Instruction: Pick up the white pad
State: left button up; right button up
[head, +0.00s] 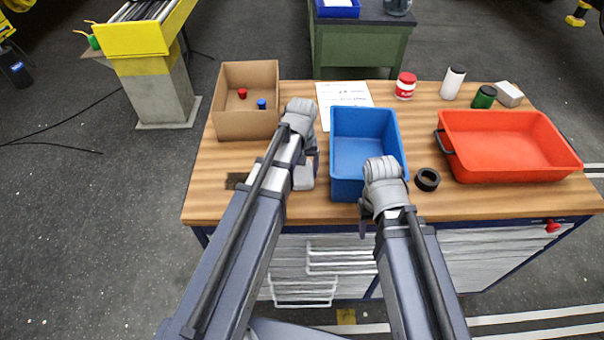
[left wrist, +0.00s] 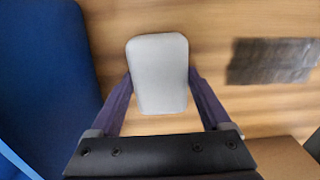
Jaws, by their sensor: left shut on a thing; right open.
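The white pad (head: 303,174) is a pale rounded block at the front of the wooden table, just left of the blue bin. In the left wrist view the pad (left wrist: 158,72) sits between the two purple fingers of my left gripper (left wrist: 160,92), which is shut on it. In the head view my left gripper (head: 306,162) is partly hidden by its own wrist. I cannot tell how far the pad is above the tabletop. My right gripper (head: 364,218) is open by the blue bin's front right corner, its fingers mostly hidden.
The blue bin (head: 340,190) stands between my arms. An open cardboard box (head: 246,125) holds a red and a blue piece. A red tray (head: 510,175), black ring (head: 427,180), bottles and a paper sheet (head: 328,95) share the table. A dark patch (head: 236,181) lies left of the pad.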

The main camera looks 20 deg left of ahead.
aim_at(302, 170)
pick_arm(q)
notch_tip(302, 170, up, 10)
jog(key=p, duration=1)
jog(key=o, duration=0.8)
jog(key=c, duration=0.6)
